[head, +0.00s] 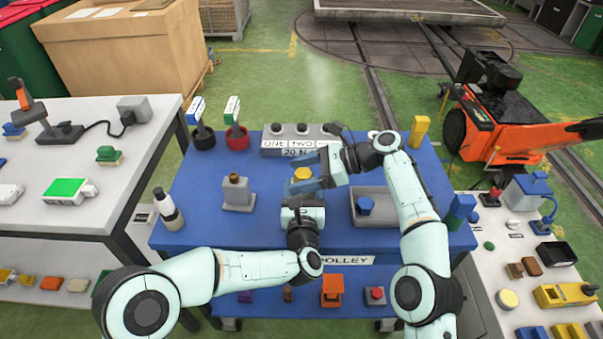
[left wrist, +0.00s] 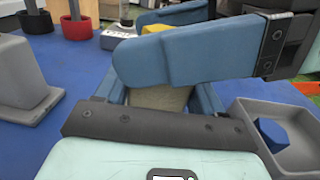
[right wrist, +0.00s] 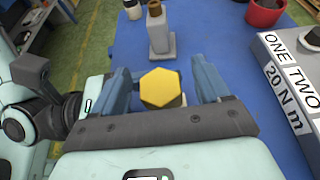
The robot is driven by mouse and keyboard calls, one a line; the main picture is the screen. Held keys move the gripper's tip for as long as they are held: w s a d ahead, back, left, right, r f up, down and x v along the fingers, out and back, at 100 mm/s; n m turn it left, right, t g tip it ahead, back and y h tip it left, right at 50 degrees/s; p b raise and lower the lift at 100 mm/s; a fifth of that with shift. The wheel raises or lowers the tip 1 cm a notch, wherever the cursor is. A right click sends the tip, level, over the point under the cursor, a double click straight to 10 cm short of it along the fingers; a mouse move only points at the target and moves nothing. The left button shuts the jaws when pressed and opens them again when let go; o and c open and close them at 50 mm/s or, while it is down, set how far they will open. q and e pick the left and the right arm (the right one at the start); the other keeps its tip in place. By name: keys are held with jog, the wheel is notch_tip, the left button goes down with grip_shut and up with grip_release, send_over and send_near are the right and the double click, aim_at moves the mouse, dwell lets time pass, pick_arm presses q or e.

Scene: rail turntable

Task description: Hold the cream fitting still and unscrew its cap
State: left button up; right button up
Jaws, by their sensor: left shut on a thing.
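The fitting's yellow hexagonal cap (head: 303,173) shows near the middle of the blue table. In the right wrist view the cap (right wrist: 160,88) lies between the fingers of my right gripper (right wrist: 162,92), which is open with a gap on each side. My left gripper (head: 303,192) is shut on the cream fitting (left wrist: 160,98) from the near side, below the cap. In the left wrist view a blue finger of my right gripper (left wrist: 205,50) crosses in front and hides most of the cap (left wrist: 154,28). The fitting's base is hidden.
A grey block with a brown-topped post (head: 238,192) stands to the left. A grey tray (head: 385,192) with a blue piece lies right. Behind is a grey box marked "ONE TWO 20 N m" (head: 290,152). A white bottle (head: 168,212) stands at the left edge.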

jog(key=shift+r+m, duration=0.1)
jog(key=shift+m, duration=0.2)
jog(key=shift+t, duration=0.5)
jog(key=m+t+h, duration=0.1)
jog(key=m+t, duration=0.3)
jog(key=shift+m+t, duration=0.3)
jog(key=shift+t, duration=0.1)
jog(key=m+t+h, duration=0.4)
jog(key=m+t, duration=0.1)
jog(key=shift+m+h, duration=0.3)
jog(key=shift+w+d+m+t+h, duration=0.15)
jog(key=shift+m+t+h, duration=0.25)
jog(key=shift+m+h, duration=0.2)
jog(key=c, duration=1.2)
jog(key=n+g+y, duration=0.4)
jog(key=n, duration=0.1)
jog(key=shift+y, duration=0.4)
jog(key=shift+c, duration=0.3)
jog(key=shift+n+g, duration=0.4)
jog(key=shift+n, duration=0.1)
